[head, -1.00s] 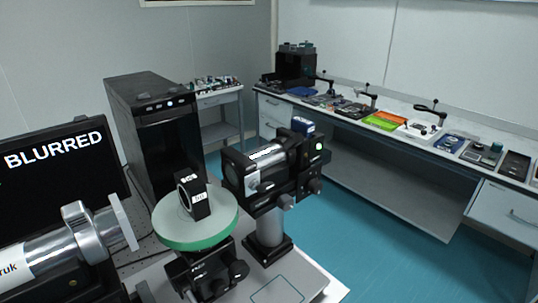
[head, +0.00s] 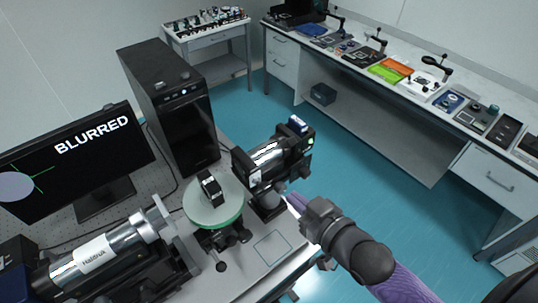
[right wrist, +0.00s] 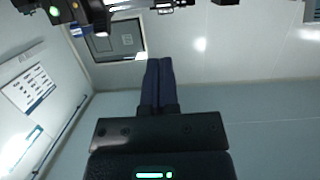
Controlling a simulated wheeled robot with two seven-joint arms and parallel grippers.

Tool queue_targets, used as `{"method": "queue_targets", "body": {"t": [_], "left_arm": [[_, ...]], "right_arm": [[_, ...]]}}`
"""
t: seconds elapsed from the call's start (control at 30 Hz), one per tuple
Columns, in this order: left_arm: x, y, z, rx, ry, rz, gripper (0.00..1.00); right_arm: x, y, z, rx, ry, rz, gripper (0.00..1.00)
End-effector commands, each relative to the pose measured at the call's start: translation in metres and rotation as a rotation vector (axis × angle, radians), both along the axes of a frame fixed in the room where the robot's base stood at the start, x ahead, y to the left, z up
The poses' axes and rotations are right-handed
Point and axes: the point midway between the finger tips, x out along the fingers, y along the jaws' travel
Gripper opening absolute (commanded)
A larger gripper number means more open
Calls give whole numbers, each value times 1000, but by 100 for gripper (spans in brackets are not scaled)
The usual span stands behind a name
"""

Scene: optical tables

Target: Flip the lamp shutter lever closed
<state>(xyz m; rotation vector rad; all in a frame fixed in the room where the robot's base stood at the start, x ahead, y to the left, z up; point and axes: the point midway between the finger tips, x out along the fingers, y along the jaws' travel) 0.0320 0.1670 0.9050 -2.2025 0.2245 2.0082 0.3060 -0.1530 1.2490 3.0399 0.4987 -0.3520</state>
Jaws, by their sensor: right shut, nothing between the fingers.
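A silver cylinder labelled like "Halotruk" (head: 95,254) lies at the lower left of the head view, with a silver flange at its right end. A black and silver device (head: 268,160) with a green light and a blue-topped block stands on a post further right. I cannot tell which of these is the lamp, and no shutter lever is clearly visible. My right gripper (head: 295,203) is just right of and below the black device. In the right wrist view its dark fingers (right wrist: 159,75) are together and empty, and dark device parts show above them. My left gripper is out of view.
A round green-edged stage (head: 222,212) with a small black mount stands left of the device. A monitor (head: 75,160) reads "BLURRED", beside a black tower (head: 170,105). A long bench (head: 350,118) with tools runs along the right wall. Teal floor lies open between.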

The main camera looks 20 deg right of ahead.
Motion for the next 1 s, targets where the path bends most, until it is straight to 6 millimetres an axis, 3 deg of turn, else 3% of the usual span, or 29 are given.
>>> {"method": "queue_targets", "body": {"t": [0.03,0.1,0.47,0.57,0.97,1.0], "left_arm": [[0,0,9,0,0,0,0],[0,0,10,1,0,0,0],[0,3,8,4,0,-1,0],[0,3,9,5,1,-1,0],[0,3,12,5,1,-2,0],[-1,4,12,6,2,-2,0]], "right_arm": [[0,3,18,10,-20,12,0],[-1,6,27,16,-37,21,0],[2,7,26,19,-41,23,0],[13,11,25,20,-43,22,0],[92,40,9,19,-43,23,0],[91,40,3,17,-36,23,0]]}}
